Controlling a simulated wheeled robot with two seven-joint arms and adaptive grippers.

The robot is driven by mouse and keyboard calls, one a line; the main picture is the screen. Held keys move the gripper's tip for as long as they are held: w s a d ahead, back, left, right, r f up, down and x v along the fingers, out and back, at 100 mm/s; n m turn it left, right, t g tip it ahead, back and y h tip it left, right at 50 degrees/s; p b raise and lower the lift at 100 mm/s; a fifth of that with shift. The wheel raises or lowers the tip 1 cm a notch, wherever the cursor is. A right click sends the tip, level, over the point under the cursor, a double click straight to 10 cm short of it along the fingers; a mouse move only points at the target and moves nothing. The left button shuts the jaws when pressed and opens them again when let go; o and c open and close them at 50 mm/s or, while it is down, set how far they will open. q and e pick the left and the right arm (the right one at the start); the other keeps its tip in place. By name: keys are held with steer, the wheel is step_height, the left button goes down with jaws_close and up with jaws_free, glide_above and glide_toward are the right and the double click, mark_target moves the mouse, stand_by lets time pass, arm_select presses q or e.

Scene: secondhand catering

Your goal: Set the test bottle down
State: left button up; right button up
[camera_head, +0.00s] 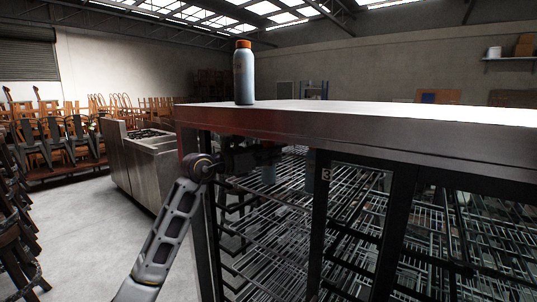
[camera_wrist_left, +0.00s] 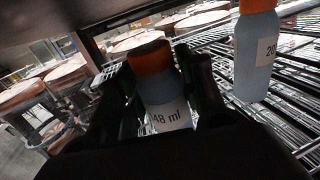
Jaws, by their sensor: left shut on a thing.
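My left gripper (camera_head: 245,158) is inside the wire-shelved cabinet, under its top, and looks dark and partly shadowed in the head view. In the left wrist view the gripper (camera_wrist_left: 165,100) is shut on a blue-grey bottle (camera_wrist_left: 160,90) with an orange cap and a white label ending in "48 ml". I take this as the test bottle. It is between the two fingers, and its lower end is hidden, so I cannot tell whether it touches the shelf. My right gripper is not in view.
A second orange-capped bottle (camera_wrist_left: 257,65), label starting "20", stands right of the gripper by the wire shelf (camera_wrist_left: 290,120). Another bottle (camera_head: 244,76) stands on the cabinet top (camera_head: 380,118). A dark door post (camera_head: 318,225) is close by on the right.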

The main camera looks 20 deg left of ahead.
arm_select(q)
steer(key=o, duration=1.1)
steer(key=shift+f, duration=0.1)
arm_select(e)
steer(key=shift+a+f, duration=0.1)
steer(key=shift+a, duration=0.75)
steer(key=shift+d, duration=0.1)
